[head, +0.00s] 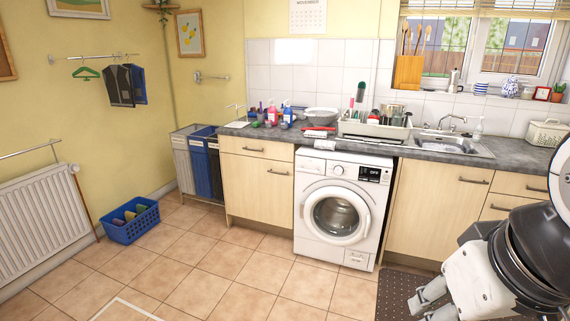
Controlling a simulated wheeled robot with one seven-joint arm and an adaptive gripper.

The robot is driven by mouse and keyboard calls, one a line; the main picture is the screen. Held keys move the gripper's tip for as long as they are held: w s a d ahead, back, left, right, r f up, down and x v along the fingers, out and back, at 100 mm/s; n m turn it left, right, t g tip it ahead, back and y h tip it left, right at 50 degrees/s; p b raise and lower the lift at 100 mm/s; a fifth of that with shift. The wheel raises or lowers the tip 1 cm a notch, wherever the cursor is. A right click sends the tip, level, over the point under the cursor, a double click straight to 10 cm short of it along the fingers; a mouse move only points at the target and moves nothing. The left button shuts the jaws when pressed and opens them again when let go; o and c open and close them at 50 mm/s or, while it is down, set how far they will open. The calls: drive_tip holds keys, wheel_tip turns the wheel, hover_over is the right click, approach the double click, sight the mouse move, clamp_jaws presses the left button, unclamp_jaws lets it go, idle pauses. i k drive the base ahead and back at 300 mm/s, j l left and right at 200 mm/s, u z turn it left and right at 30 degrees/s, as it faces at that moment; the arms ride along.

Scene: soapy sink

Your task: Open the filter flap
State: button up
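The white washing machine (335,208) stands under the worktop, its round door shut and its display reading OFF. The filter flap (356,259) is a small panel at the machine's lower right front. It looks shut, but it is small in the picture. My gripper (428,304) is at the bottom right, in front of the machine and to the right of the flap, apart from it. Its two fingers are spread with a gap between them, and I see nothing held. The lower finger is partly cut off by the picture edge.
A dark dotted mat (395,296) lies on the tiled floor beneath my gripper. Wooden cupboards (428,209) flank the machine. A blue basket (130,222) sits on the floor at the left, near a radiator (40,222). The floor before the machine is clear.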

sight(356, 261)
drive_tip(key=i, duration=0.95)
drive_tip(key=i+z, duration=0.1)
drive_tip(key=i, duration=0.85)
drive_tip(key=z, duration=0.45)
drive_tip(key=i+j+z, duration=0.1)
drive_tip(key=z, duration=0.75)
drive_tip(key=i+j+z, duration=0.1)
drive_tip(key=z, duration=0.3)
